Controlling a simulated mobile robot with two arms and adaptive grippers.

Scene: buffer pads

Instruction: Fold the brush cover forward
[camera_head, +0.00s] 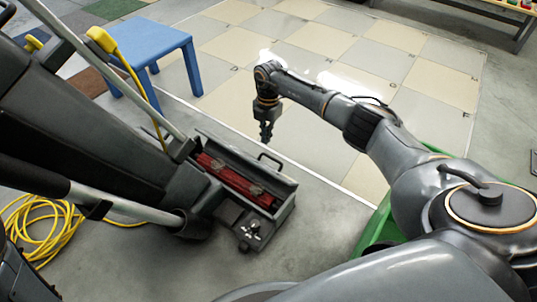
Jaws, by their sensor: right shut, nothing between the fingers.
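A dark grey floor machine (95,120) stands at the left, leaning back. Its brush housing (287,200) lies open on the floor, with a red brush (232,180) inside. A grey panel with a black handle (270,157) stands along the far side of the housing; it looks like the brush cover, raised. A dark piece with a small round fitting (250,230) is at the near side. My right gripper (266,138) is shut and empty, pointing down just beyond the cover, apparently apart from it. My left gripper is not in view.
A blue table (150,45) stands behind the machine. A yellow cable (40,230) is coiled on the floor at the left. A green object (375,225) is partly hidden under my right arm. Bare concrete lies right of the housing, tiles beyond.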

